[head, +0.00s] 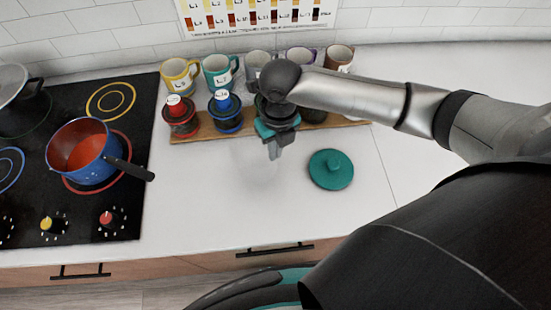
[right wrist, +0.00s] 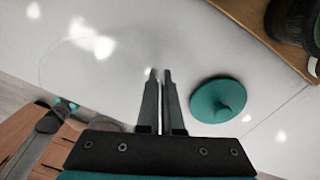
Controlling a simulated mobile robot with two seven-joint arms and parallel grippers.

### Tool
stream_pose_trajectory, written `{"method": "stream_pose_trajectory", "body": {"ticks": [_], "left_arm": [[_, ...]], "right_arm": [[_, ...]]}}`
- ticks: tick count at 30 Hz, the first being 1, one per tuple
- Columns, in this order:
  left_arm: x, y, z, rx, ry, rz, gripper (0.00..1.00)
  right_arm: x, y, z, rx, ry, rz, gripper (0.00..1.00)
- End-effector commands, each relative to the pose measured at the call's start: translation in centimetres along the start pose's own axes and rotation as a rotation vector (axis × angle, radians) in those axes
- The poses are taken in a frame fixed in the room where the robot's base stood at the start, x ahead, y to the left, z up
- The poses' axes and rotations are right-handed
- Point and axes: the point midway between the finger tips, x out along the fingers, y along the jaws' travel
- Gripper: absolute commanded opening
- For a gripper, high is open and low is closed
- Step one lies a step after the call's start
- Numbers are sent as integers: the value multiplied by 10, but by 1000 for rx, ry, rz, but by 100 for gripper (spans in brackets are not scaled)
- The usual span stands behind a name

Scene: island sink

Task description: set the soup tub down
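My right gripper (head: 272,147) points down over the white counter, just in front of the mug row. In the right wrist view its two fingers (right wrist: 160,75) are close together with a narrow gap. A faint, see-through shape below the fingertips looks like the clear soup tub (head: 262,172), gripped at its thin wall. Its outline is very faint, and I cannot tell whether its base touches the counter. A round teal lid (head: 331,169) with a knob lies on the counter right of the gripper; it also shows in the right wrist view (right wrist: 218,100). My left gripper is not in view.
The front counter is clear.

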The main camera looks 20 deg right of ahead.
Motion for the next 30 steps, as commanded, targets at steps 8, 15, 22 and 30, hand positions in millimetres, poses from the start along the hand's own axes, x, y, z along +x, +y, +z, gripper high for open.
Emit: {"method": "stream_pose_trajectory", "body": {"ticks": [8, 15, 22, 30], "left_arm": [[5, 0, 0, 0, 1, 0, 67], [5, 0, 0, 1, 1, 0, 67], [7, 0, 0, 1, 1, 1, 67], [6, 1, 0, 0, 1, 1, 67]], "right_arm": [[37, -1, -1, 0, 3, 0, 0], [45, -2, -1, -1, 0, 0, 0], [48, -2, -1, -1, 1, -1, 0], [47, -2, -1, -1, 0, -1, 31]]}}
